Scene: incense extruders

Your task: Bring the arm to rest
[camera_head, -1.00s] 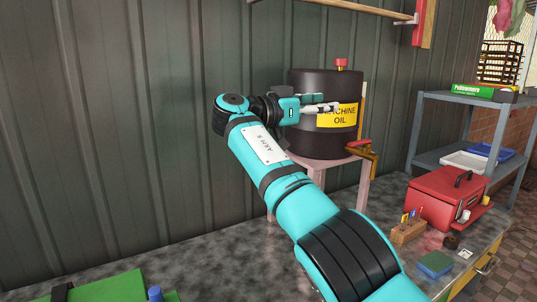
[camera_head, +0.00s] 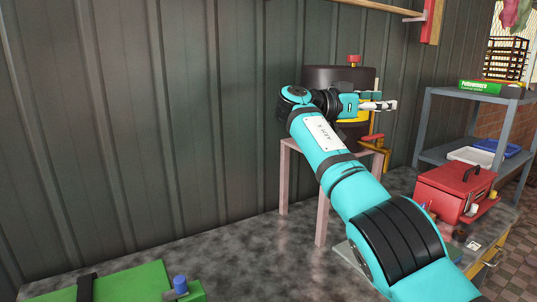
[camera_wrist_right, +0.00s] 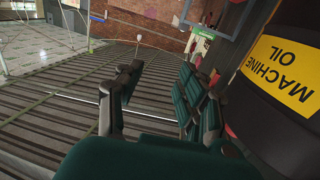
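My right arm (camera_head: 345,185) is teal and reaches up from the lower right in the head view. Its right gripper (camera_head: 380,105) points right in front of the dark oil drum (camera_head: 328,76), hiding much of the drum and its yellow label. In the right wrist view the gripper (camera_wrist_right: 160,85) has its two fingers apart with nothing between them. The drum's "MACHINE OIL" label (camera_wrist_right: 290,75) shows beside the fingers there. My left gripper is not in view.
The drum stands on a pinkish stool (camera_head: 322,205) by the corrugated wall. A red toolbox (camera_head: 450,190) sits right of my arm on the dark worktop (camera_head: 250,250). A grey shelf (camera_head: 462,155) stands at right. A green case (camera_head: 120,287) lies at lower left.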

